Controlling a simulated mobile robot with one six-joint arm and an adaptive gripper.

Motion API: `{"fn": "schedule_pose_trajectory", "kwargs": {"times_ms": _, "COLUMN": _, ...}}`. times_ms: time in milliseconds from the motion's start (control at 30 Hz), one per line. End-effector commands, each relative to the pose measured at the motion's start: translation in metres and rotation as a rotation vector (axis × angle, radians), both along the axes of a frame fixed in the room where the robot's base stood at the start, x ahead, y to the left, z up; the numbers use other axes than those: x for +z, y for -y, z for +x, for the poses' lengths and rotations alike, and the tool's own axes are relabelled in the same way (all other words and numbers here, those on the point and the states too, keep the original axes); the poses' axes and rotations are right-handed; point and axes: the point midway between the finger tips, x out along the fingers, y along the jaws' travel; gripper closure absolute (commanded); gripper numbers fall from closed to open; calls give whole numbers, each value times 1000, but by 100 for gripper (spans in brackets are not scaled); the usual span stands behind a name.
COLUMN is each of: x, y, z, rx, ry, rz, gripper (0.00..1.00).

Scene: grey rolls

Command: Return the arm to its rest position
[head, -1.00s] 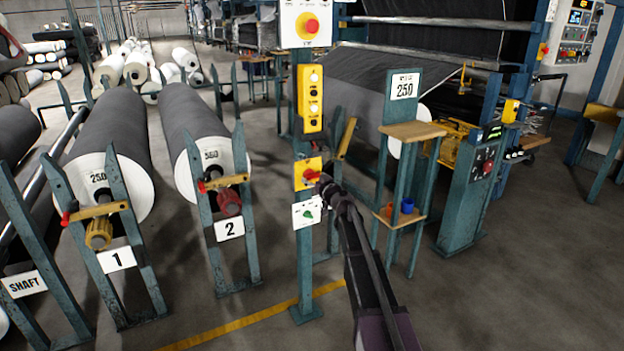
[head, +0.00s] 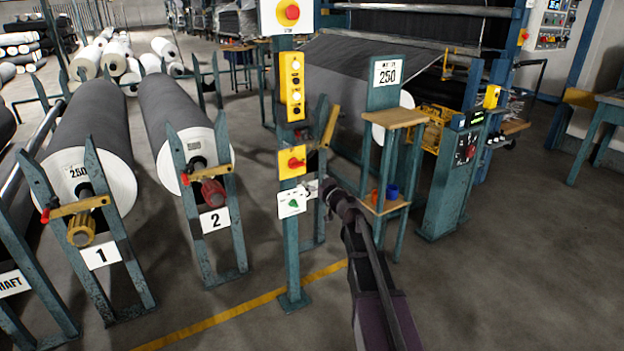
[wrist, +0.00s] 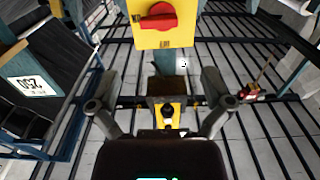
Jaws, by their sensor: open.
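My gripper (wrist: 166,92) shows in the wrist view with its two fingers spread apart and nothing between them. In the head view my dark arm reaches up from the bottom edge, and its end is close to the teal control post (head: 291,240), partly behind the small white panel with a green knob (head: 291,203). The yellow box with a red rotary switch (head: 292,162) is on the post above that panel. In the wrist view the red switch (wrist: 158,16) is at the top, beyond the fingers and apart from them.
A teal stand with wooden shelves (head: 395,117) and a 250 sign is just right of my arm. Grey rolls on stands 1 (head: 95,130) and 2 (head: 180,110) are at left. A machine cabinet (head: 452,180) stands farther right. The floor at lower right is clear.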

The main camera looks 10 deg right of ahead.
Motion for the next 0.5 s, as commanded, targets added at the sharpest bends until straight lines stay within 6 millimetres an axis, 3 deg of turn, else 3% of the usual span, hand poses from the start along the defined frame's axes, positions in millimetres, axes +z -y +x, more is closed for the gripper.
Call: {"fn": "schedule_pose_trajectory", "kwargs": {"times_ms": 500, "x": -3, "y": -9, "z": -7, "rx": 29, "ry": -18, "rz": -3, "gripper": 0}}
